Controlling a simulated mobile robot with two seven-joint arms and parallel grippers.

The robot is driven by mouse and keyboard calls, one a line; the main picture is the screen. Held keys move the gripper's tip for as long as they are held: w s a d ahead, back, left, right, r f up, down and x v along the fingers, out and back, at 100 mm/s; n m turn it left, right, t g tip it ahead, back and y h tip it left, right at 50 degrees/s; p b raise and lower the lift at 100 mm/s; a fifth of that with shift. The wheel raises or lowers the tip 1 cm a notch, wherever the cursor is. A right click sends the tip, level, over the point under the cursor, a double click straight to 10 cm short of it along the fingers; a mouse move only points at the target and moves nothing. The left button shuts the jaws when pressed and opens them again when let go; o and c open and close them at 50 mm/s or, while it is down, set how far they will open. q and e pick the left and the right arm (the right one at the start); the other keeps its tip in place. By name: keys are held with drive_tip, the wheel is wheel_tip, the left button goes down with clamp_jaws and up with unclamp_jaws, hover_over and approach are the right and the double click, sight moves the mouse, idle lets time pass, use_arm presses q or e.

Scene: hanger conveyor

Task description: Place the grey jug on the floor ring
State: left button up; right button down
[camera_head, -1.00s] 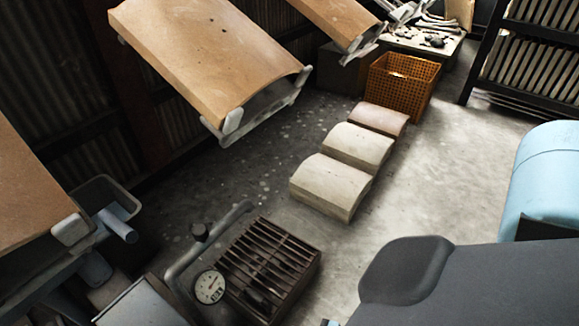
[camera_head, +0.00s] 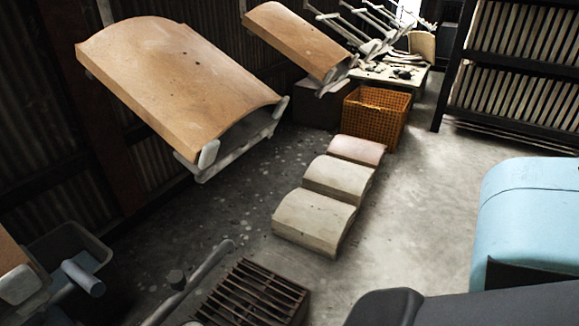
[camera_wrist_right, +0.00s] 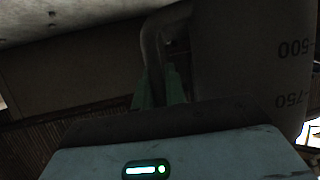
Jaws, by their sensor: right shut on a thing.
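The grey jug (camera_wrist_right: 245,65) fills the right side of the right wrist view, with dark marks 500 and 750 on its wall. The marks appear upside down in that view. My right gripper (camera_wrist_right: 160,88) has its greenish fingers shut on the jug's handle (camera_wrist_right: 152,45). The jug's rim and base are not clearly shown. In the head view neither the jug nor my gripper jaws can be seen. I cannot make out a floor ring in any view. My left gripper is not in view.
Large curved tan tiles (camera_head: 180,75) hang on carriers at the left. Three curved tiles (camera_head: 313,218) lie in a row on the floor. A slatted grate (camera_head: 253,292), an orange crate (camera_head: 376,117) and a light blue rounded body (camera_head: 530,220) stand around. Floor right of the tiles is clear.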

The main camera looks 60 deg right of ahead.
drive_tip(key=c, duration=1.5)
unclamp_jaws()
drive_tip(key=shift+o, duration=0.2)
drive_tip(key=shift+r, duration=0.1)
drive_tip(key=shift+s+r+p, duration=0.15)
drive_tip(key=shift+p, duration=0.2)
drive_tip(key=p+v, duration=0.5)
drive_tip(key=v, duration=0.6)
drive_tip(key=shift+s, duration=0.3)
drive_tip(key=s+a+r+g, duration=0.2)
drive_tip(key=s+r+g, duration=0.1)
drive_tip(key=s, duration=0.4)
drive_tip(key=s+a+r+m+g+h, duration=0.1)
drive_tip(key=s+a+r+g, duration=0.1)
drive_tip(key=s+r, duration=0.3)
drive_tip(key=s+a+r+g+h, duration=0.1)
drive_tip(key=s+r+g, duration=0.3)
drive_tip(key=s, duration=0.5)
drive_tip(key=shift+s+a+r, duration=0.25)
drive_tip(key=shift+s+a, duration=0.15)
drive_tip(key=shift+a, duration=0.05)
